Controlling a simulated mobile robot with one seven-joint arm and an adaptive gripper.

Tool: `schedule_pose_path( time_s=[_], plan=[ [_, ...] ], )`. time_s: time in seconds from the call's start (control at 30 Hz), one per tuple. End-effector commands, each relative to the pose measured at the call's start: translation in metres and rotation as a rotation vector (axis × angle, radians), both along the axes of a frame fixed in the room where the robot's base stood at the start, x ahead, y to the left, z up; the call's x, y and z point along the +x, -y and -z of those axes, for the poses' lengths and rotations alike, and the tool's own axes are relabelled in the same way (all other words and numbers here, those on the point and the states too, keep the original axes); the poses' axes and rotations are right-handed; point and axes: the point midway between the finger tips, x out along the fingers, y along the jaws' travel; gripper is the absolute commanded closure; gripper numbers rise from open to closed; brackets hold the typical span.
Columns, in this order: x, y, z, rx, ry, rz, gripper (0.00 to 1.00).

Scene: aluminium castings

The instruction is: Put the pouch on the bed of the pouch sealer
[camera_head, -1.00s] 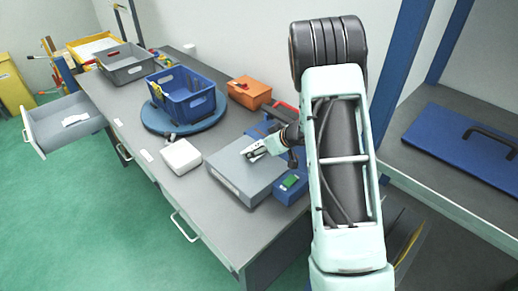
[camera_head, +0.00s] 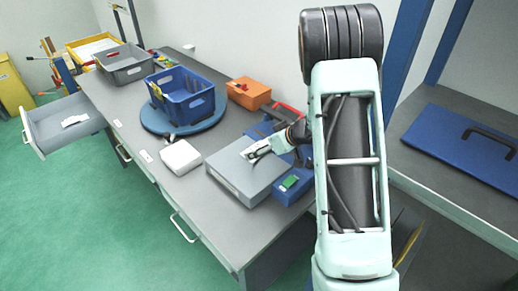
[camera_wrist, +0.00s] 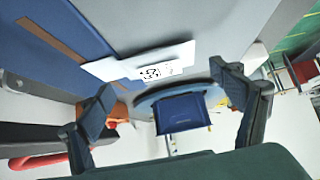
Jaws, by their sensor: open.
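The pouch sealer has a flat grey bed (camera_head: 232,178) and a blue housing with a green button (camera_head: 290,182), and stands on the near end of the workbench. The pouch (camera_wrist: 140,62) is flat and white with a black-printed label, and lies on the grey bed beside the blue part with a brown strip (camera_wrist: 52,37). In the head view only a small pale part of the pouch (camera_head: 249,153) shows near my fingers. My gripper (camera_head: 264,150) is over the bed's far right side. In the wrist view my gripper (camera_wrist: 162,80) is open, its fingers apart, with nothing between them.
A white box (camera_head: 181,157) lies left of the sealer. Behind are a blue crate (camera_head: 190,108) on a round blue turntable (camera_head: 148,118), an orange box (camera_head: 250,92) and a grey bin (camera_head: 124,70). An open drawer (camera_head: 52,127) juts from the bench.

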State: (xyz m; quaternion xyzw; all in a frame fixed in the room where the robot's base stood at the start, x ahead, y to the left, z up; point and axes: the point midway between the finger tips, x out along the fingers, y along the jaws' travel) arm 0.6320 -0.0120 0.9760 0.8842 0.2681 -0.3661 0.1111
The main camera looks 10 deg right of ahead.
Motion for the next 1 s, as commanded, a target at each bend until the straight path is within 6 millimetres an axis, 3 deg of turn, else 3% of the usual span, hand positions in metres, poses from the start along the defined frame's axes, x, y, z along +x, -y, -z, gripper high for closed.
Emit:
schedule_pose_path(
  time_s=[0.2,0.37,0.87,1.0],
  plan=[
    [-0.019,0.013,-0.024,0.0,0.002,0.0,0.14],
    [-0.026,0.017,-0.031,0.0,0.0,0.0,0.14],
    [-0.026,0.018,-0.032,-0.001,0.0,0.004,0.14],
    [-0.017,0.031,-0.04,-0.017,0.015,0.066,0.14]
  ],
)
